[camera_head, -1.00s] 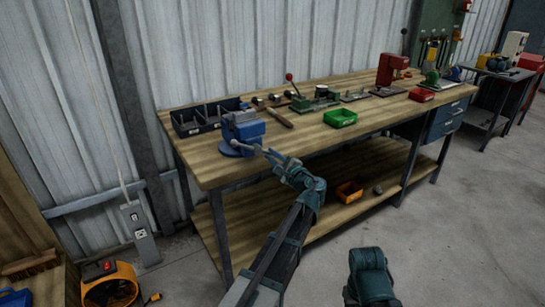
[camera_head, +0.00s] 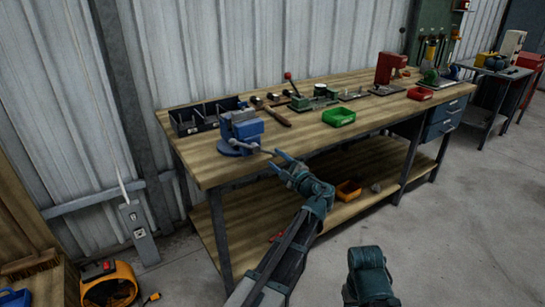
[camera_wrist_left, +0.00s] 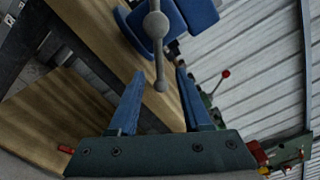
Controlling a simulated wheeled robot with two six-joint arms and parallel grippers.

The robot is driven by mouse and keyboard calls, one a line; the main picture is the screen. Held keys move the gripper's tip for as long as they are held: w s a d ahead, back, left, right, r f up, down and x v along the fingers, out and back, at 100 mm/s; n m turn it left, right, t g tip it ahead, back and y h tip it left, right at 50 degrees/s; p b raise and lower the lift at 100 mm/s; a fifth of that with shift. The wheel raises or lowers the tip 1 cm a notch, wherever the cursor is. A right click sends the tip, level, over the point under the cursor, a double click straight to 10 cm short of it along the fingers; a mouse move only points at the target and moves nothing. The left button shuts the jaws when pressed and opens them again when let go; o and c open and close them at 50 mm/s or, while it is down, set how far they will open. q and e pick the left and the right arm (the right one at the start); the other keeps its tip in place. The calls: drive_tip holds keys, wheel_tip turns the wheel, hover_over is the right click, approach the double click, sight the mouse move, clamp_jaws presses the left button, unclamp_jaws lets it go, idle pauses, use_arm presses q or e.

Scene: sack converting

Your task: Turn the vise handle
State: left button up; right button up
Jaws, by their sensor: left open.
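The blue vise (camera_head: 240,130) stands at the near left corner of the wooden workbench (camera_head: 217,169). Its grey handle, a bar with ball ends, shows in the left wrist view (camera_wrist_left: 159,60). My left gripper (camera_head: 274,159) is open and empty, just right of the vise at the bench's front edge. In the left wrist view its two blue fingers (camera_wrist_left: 158,88) point at the handle. The handle's lower ball appears between the fingertips, but I cannot tell the depth gap. Neither finger visibly touches it. Only part of my right arm shows; its gripper is out of view.
A green bin (camera_head: 339,116) sits right of the vise, and a dark divided tray (camera_head: 200,117) behind it. A hammer (camera_head: 276,116) lies nearby. An orange bin (camera_head: 348,190) is on the lower shelf. The bench top between vise and green bin is mostly clear.

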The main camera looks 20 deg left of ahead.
use_arm(q)
drive_tip(key=v, duration=1)
drive_tip(key=shift+s+d, duration=0.15)
drive_tip(key=s+a+f+n+g+h, duration=0.3)
drive_tip(key=s+f+n+g, duration=0.15)
drive_tip(key=f, duration=0.35)
drive_tip(key=s+a+f+n+g+h, duration=0.35)
drive_tip(key=s+f, duration=0.25)
drive_tip(key=f, duration=0.2)
drive_tip(key=s+d+f+n+g+h, duration=0.2)
drive_tip(key=s+d+f+n+h, duration=0.4)
drive_tip(key=s+d+h, duration=0.2)
drive_tip(key=s+d+r+m+p, duration=0.1)
drive_tip(key=s+d+r+p, duration=0.1)
drive_tip(key=r+p, duration=0.4)
drive_tip(key=s+d+r+m+y+p, duration=0.1)
drive_tip(key=s+d+r+p, duration=0.1)
drive_tip(key=d+r+p, duration=0.3)
drive_tip(key=s+d+r+m+g+p, duration=0.1)
drive_tip(key=d+r+p, duration=0.3)
drive_tip(key=r+p, duration=0.5)
drive_tip(key=shift+s+r+m, duration=0.2)
drive_tip(key=shift+s+m, duration=0.4)
drive_tip(key=shift+y, duration=0.25)
